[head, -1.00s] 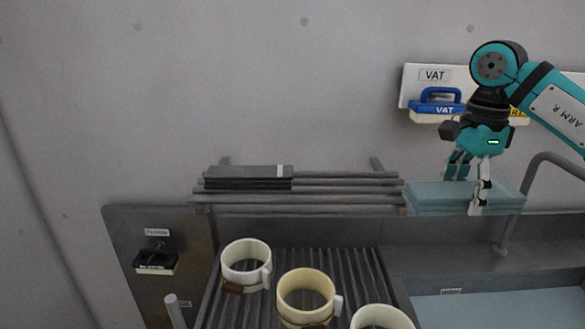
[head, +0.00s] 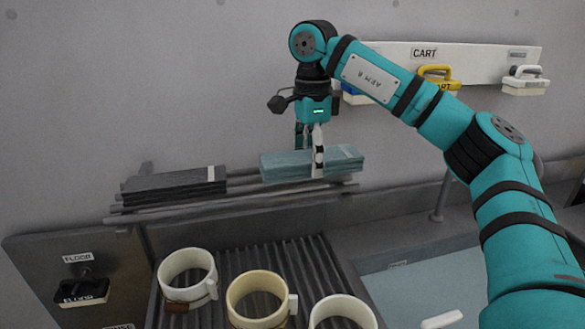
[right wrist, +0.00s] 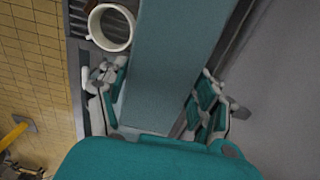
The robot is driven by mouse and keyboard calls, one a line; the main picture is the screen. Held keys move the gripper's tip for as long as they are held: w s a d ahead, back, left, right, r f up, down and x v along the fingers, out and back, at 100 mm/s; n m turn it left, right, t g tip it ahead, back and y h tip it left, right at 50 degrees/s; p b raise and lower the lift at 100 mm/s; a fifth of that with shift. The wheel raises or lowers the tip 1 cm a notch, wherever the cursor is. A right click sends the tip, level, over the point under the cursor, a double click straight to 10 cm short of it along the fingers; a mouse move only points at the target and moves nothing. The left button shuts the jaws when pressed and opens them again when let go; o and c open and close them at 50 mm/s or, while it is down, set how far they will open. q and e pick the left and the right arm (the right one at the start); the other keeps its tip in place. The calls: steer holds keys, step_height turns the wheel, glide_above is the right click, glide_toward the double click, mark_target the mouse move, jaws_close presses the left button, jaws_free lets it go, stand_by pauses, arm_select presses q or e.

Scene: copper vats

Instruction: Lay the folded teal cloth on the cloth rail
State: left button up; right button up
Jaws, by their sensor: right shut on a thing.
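The folded teal cloth (head: 280,168) is a flat, pale teal slab in the head view. My right gripper (head: 311,163) is shut on it, with one finger in front and the other partly hidden behind it. The cloth is over the right part of the cloth rail (head: 240,198), a set of grey bars along the wall. I cannot tell whether it touches the bars. In the right wrist view the cloth (right wrist: 165,60) runs lengthwise between the two fingers. My left gripper is not in view.
A dark folded cloth (head: 175,187) lies on the rail's left part, with a gap to the teal one. Below, several mugs, one cream (head: 257,300), stand on a ribbed drainer (head: 290,262). A basin (head: 415,292) is at right. Labelled brushes hang on a wall board (head: 490,55).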

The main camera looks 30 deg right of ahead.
steer(key=shift+w+a+r, duration=0.1)
steer(key=shift+w+a, duration=0.35)
steer(key=shift+a, duration=0.2)
steer(key=shift+w+a+p, duration=0.2)
steer(key=shift+a+p, duration=0.1)
steer(key=shift+p, duration=0.1)
steer(key=shift+w+a+f+p, duration=0.15)
steer(key=shift+w+f+p, duration=0.05)
steer(key=shift+f+p, duration=0.1)
step_height(320, 180, down, 2)
steer(key=shift+w+f+p, duration=0.1)
steer(key=shift+f+p, duration=0.15)
steer(key=shift+p, duration=0.25)
steer(key=shift+f, duration=0.3)
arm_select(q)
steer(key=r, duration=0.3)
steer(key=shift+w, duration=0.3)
